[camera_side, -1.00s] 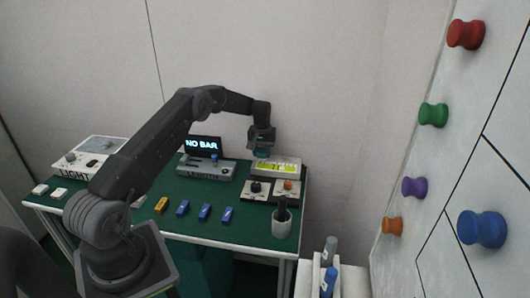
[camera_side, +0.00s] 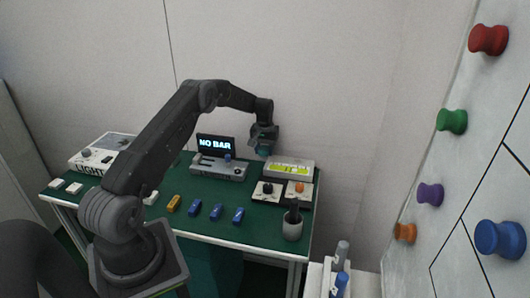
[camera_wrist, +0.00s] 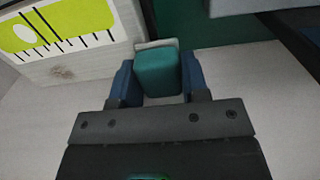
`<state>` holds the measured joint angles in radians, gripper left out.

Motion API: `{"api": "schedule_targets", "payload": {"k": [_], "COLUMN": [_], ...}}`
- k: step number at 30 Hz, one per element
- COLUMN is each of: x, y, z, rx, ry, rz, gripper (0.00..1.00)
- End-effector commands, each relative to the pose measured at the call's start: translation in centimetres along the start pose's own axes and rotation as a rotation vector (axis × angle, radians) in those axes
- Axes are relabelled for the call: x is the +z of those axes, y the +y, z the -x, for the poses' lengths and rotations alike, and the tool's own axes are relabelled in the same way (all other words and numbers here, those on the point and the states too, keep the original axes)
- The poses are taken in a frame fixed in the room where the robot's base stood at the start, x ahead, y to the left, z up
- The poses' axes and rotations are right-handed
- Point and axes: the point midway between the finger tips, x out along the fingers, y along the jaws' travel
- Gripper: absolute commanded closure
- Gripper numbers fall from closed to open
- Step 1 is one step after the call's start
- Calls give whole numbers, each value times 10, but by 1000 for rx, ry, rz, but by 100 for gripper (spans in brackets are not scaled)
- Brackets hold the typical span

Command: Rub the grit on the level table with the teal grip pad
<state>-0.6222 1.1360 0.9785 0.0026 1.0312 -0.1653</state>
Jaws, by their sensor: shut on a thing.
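My gripper (camera_side: 264,148) is at the back right of the green bench, raised near a pale unit (camera_side: 282,176) with a yellow-green window, which may be the level table. In the wrist view my gripper (camera_wrist: 157,80) is shut on the teal grip pad (camera_wrist: 158,70), with a blue finger on each side. The pad also shows small under the gripper in the side view (camera_side: 263,152). The unit's window and tick scale (camera_wrist: 60,28) lie at upper left in the wrist view.
A machine with a NO BAR screen (camera_side: 215,144) stands left of my gripper. Two knob boxes, black (camera_side: 267,188) and orange (camera_side: 299,187), sit in front of the unit. A grey cup (camera_side: 292,230) stands at the right corner. Several blue bars (camera_side: 216,211) lie in front.

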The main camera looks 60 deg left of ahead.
Motion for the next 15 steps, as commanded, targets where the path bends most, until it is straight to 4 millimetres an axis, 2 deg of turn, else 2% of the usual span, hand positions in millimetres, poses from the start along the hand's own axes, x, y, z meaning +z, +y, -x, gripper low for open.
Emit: {"api": "schedule_targets", "payload": {"k": [9, 15], "x": [-1, -1], "y": [1, 1], "z": [34, 48], "rx": [2, 3], "ry": [5, 5], "rz": [0, 0], "gripper": [77, 77]}}
